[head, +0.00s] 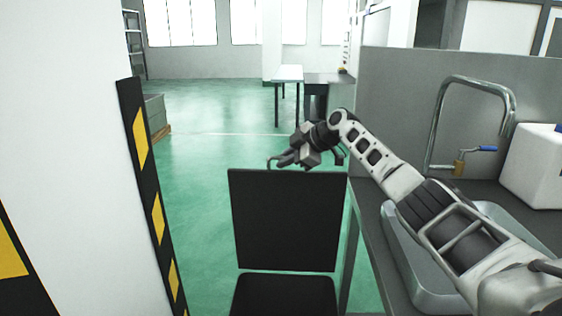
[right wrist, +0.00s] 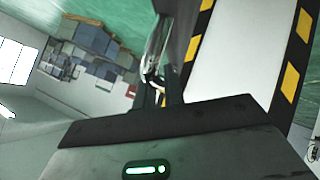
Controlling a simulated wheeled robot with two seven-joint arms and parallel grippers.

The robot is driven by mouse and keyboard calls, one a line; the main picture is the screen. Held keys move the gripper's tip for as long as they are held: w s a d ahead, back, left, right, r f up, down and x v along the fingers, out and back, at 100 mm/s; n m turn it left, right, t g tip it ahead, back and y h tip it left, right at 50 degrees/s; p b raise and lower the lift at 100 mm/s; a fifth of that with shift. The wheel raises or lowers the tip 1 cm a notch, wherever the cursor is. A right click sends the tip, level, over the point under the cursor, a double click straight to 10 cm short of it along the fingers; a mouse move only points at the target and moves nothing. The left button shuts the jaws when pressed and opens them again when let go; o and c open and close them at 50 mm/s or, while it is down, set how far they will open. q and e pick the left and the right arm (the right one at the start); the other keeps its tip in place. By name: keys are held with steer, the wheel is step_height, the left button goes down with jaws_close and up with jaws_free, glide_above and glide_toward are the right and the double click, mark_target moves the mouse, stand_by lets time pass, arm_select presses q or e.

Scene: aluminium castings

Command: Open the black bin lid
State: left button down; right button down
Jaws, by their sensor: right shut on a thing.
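The black bin lid (head: 288,220) stands raised, roughly upright, in the middle of the head view. Its lower edge meets a dark surface of the black bin (head: 285,295), which is cut off by the bottom of the picture. My right gripper (head: 277,162) is at the lid's upper edge, left of its middle, and is shut on a small curved handle (head: 270,163). In the right wrist view a shiny metal handle (right wrist: 151,60) shows between the fingers of my right gripper (right wrist: 160,85). My left gripper is not in view.
A white pillar with a black and yellow striped edge (head: 157,217) stands close on the left. On the right, a dark table (head: 365,240) holds a grey tray (head: 405,262), a white box (head: 535,165) and a metal frame (head: 437,115). Green floor (head: 205,185) is open behind.

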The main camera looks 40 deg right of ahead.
steer(key=c, duration=1.5)
jaws_free()
arm_select(q)
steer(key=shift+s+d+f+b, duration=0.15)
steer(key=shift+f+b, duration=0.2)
steer(key=shift+b, duration=0.5)
arm_select(e)
steer(key=v, duration=1.6)
